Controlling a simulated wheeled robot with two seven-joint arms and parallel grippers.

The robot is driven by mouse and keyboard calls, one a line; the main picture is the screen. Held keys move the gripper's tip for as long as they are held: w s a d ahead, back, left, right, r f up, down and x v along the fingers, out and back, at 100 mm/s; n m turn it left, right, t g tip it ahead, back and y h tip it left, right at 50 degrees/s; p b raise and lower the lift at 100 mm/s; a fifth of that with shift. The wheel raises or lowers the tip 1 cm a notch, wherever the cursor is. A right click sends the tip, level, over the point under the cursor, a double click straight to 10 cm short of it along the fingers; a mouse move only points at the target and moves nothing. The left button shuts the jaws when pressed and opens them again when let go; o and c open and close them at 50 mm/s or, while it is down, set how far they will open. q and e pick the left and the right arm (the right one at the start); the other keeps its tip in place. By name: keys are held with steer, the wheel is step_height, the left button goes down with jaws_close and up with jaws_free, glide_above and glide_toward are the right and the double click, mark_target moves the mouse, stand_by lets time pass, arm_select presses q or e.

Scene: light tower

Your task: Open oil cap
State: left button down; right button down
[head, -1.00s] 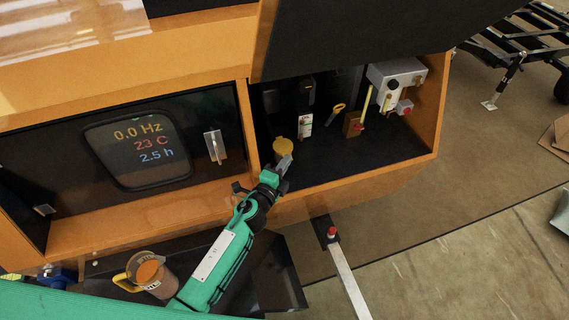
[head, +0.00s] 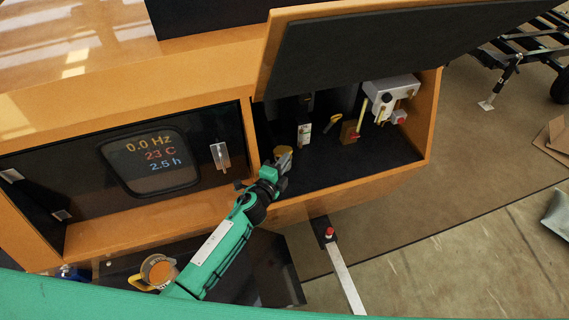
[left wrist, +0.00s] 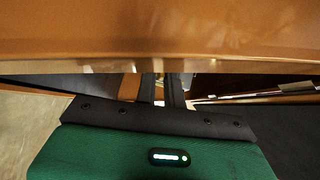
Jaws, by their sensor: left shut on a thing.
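The yellow oil cap (head: 282,151) is inside the open compartment of the orange housing, near its left wall. My left gripper (head: 284,160) reaches in over the compartment's front edge and is shut on the cap, covering much of it. In the left wrist view, the two dark fingers (left wrist: 160,90) are close together under the orange edge, with a small yellowish patch between them; the cap is mostly hidden there. My right gripper is in neither view.
The raised lid (head: 400,50) hangs above the compartment. A grey box (head: 391,88), a yellow dipstick-like rod (head: 361,115) and a yellow-handled part (head: 333,121) stand inside. A display panel (head: 152,158) is to the left.

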arm_select(q)
steer(key=shift+w+a+r+p, duration=0.15)
steer(key=shift+w+r+p, duration=0.15)
steer(key=shift+r, duration=0.35)
steer(key=shift+w+a+r+p, duration=0.2)
steer(key=shift+w+r, duration=0.15)
steer(key=shift+r, duration=0.25)
steer(key=shift+w, duration=0.1)
steer(key=c, duration=1.6)
jaws_free()
steer(key=shift+f, duration=0.1)
steer(key=b, duration=0.3)
glide_toward(282, 153)
steer(key=s+r, duration=0.3)
steer(key=s, duration=0.3)
steer(key=shift+s+a+r, duration=0.45)
steer(key=shift+a, duration=0.05)
